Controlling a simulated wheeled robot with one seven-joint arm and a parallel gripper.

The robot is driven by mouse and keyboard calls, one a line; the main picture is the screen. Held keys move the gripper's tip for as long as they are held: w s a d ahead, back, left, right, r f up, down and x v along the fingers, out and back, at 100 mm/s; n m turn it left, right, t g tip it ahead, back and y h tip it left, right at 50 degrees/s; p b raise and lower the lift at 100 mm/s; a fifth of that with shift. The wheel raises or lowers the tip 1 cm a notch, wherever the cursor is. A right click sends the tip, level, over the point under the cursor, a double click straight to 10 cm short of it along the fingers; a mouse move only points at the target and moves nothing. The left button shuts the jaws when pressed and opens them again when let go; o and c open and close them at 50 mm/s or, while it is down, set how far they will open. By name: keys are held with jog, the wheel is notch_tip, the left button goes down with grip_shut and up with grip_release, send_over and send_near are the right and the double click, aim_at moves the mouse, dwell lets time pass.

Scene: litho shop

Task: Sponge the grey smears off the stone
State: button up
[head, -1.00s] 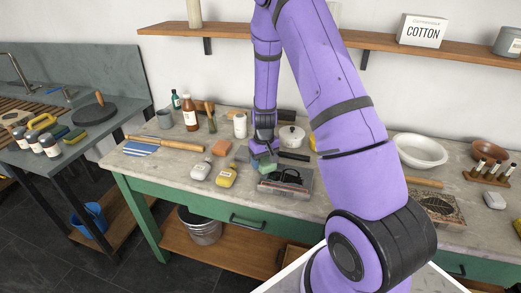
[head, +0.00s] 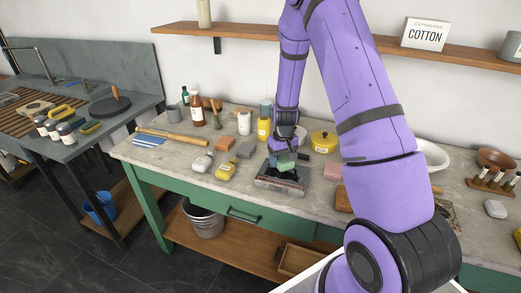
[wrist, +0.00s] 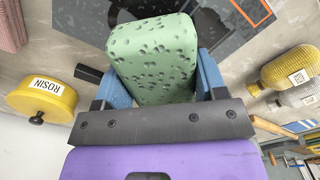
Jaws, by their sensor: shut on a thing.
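My gripper (head: 284,152) is shut on a green pitted sponge (wrist: 155,58), held between two blue fingers in the wrist view. In the head view the sponge (head: 284,160) is over the back part of the stone (head: 270,182), a grey slab with a dark picture on its top. The wrist view shows a dark part of the stone (wrist: 215,18) with an orange-lined shape, beyond and beside the sponge. I cannot tell whether the sponge touches the stone. The sponge and gripper hide part of its face, and I cannot make out the grey smears clearly.
A yellow rosin pot (wrist: 42,98) stands beside the gripper, also in the head view (head: 324,141). The bench front left (head: 170,160) is clear.

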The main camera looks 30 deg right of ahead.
aim_at(283, 156)
jog(key=shift+s+r, duration=0.1)
jog(key=shift+r, duration=3.25)
